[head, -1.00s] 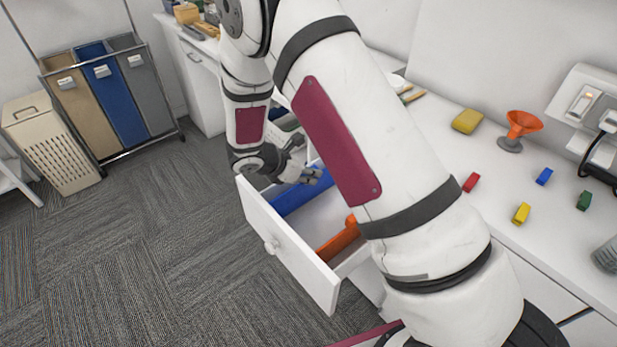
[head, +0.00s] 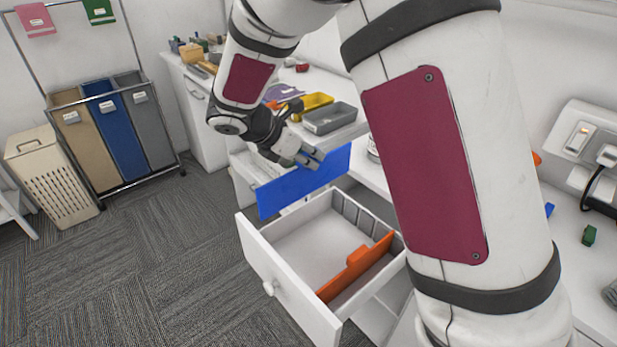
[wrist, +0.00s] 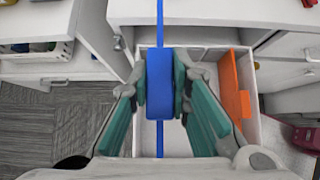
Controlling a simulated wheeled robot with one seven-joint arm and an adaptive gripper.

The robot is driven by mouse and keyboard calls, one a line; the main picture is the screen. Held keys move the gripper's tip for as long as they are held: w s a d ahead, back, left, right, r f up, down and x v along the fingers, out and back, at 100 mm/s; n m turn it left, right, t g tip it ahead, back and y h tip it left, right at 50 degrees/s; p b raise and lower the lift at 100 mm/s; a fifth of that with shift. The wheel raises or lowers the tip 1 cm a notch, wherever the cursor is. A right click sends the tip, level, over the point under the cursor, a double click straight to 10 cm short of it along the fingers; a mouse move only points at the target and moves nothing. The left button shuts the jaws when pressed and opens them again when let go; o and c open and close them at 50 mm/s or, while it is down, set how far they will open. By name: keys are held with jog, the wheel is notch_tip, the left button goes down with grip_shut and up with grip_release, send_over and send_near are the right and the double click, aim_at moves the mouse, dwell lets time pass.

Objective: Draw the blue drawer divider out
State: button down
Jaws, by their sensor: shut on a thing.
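The blue drawer divider (head: 303,184) is a flat upright panel held above the open white drawer (head: 290,237), clear of its floor and walls in the head view. My gripper (head: 312,160) is shut on the top edge of the divider. In the wrist view, the fingers of my gripper (wrist: 166,85) press on both sides of the divider's thick blue grip part (wrist: 159,92), with the thin panel seen edge-on. An orange divider (head: 357,267) stands in the drawer toward its right end.
A hamper with several bags (head: 115,120) stands at the left. The carpet before the drawer is clear.

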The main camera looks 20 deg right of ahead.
notch_tip(320, 180, up, 9)
jog(key=shift+r, duration=0.15)
notch_tip(320, 180, up, 8)
jog(key=p, duration=0.4)
jog(key=shift+r, duration=0.25)
dwell(0.8)
